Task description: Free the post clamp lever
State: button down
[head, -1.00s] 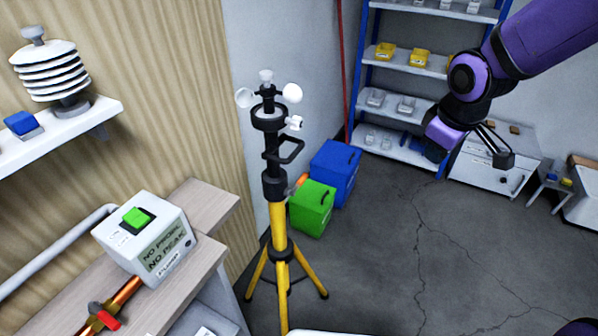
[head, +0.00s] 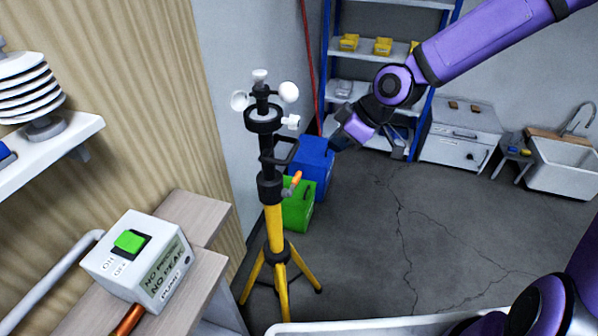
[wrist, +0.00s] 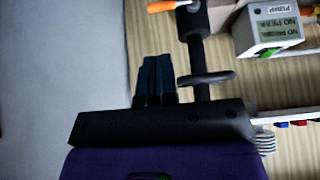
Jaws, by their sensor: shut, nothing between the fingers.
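The post is a yellow tripod (head: 275,228) with a black upper mast carrying cup sensors. Its clamp lever (head: 297,177) is a short orange handle at the black collar, pointing up and right in the head view. In the wrist view the orange lever (wrist: 161,6) is at the top edge, partly cut off. My gripper (head: 334,153) is right of the mast in the head view, higher than the lever and apart from it. In the wrist view its dark fingers (wrist: 157,66) are together and empty, beside the black mast (wrist: 200,55).
Blue (head: 312,165) and green (head: 300,207) bins stand behind the tripod. A pump switch box (head: 140,262) sits on the bench at left. Open floor (head: 400,220) lies to the right.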

dwell(0.4)
jog(key=shift+x, duration=7.05)
jog(key=shift+d+f, duration=0.1)
notch_tip(320, 180, down, 7)
jog(key=s+m+g+y, duration=0.1)
jog(key=m+g+y, duration=0.4)
jog(key=g, duration=0.6)
jog(key=shift+s+a+f+y, duration=0.15)
jog(key=shift+s+a+y, duration=0.25)
jog(key=shift+y, duration=0.3)
jog(key=shift+w+d, duration=0.1)
send_near(299, 178)
jog(key=d+f, duration=0.2)
jog(key=f, duration=0.1)
jog(key=d+f, duration=0.1)
jog(key=shift+w+d+f, duration=0.25)
jog(key=shift+w+d, duration=0.05)
jog(key=shift+d, duration=0.1)
